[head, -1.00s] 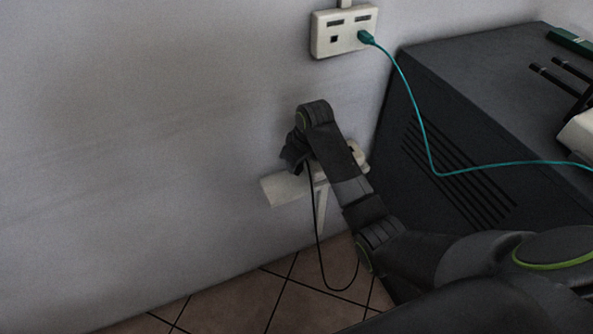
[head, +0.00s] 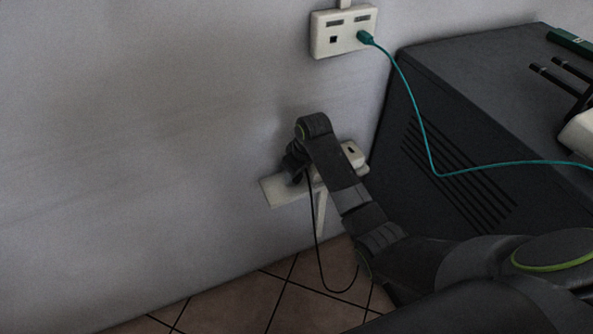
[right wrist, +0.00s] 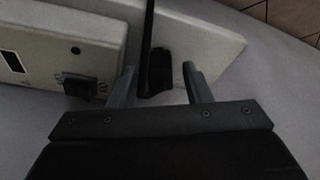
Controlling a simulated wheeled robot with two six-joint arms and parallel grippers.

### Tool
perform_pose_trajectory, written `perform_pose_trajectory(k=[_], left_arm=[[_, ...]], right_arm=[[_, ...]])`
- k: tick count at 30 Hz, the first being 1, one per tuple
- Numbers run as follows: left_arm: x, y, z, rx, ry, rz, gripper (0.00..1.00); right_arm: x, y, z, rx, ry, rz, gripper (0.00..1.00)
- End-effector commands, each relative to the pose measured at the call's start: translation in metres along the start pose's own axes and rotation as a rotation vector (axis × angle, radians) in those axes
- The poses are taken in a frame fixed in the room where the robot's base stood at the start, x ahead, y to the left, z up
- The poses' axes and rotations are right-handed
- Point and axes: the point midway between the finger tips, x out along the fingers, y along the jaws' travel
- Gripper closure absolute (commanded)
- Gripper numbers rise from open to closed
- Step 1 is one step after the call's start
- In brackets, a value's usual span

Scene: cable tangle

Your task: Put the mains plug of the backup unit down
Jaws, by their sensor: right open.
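The black mains plug (right wrist: 158,72) is between the two fingers of my right gripper (right wrist: 160,84) in the right wrist view. The fingers are open, with a gap on either side of the plug. The plug appears to rest on the white ledge (right wrist: 215,50); its black cable runs up the picture. In the head view my right gripper (head: 296,168) is low at the wall, over the white ledge (head: 275,192), and hides the plug. The black cable (head: 316,245) hangs below it in a loop near the floor. My left gripper is not in view.
A higher wall outlet (head: 344,32) holds a teal plug (head: 366,38) with a teal cable. A dark vented cabinet (head: 450,130) stands at right. The wall at left is clear.

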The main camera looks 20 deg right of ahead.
Motion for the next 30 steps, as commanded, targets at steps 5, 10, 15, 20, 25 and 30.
perform_pose_trajectory(k=[5,10,15,20,25,30], left_arm=[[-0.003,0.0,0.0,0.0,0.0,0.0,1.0],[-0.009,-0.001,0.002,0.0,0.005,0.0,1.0],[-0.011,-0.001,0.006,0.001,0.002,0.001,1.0],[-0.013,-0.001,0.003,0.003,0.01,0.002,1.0],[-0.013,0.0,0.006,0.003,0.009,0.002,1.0],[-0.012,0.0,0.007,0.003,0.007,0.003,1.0]], right_arm=[[-0.014,0.001,-0.002,-0.001,0.003,0.002,0.55],[-0.049,0.001,-0.003,-0.001,0.004,0.002,0.55],[-0.086,0.001,-0.003,-0.001,0.004,0.002,0.55],[-0.111,0.001,-0.002,0.0,0.003,0.002,0.55],[-0.122,0.0,-0.001,0.0,0.001,0.0,0.55],[-0.123,0.0,-0.001,0.0,0.0,0.0,0.55]])
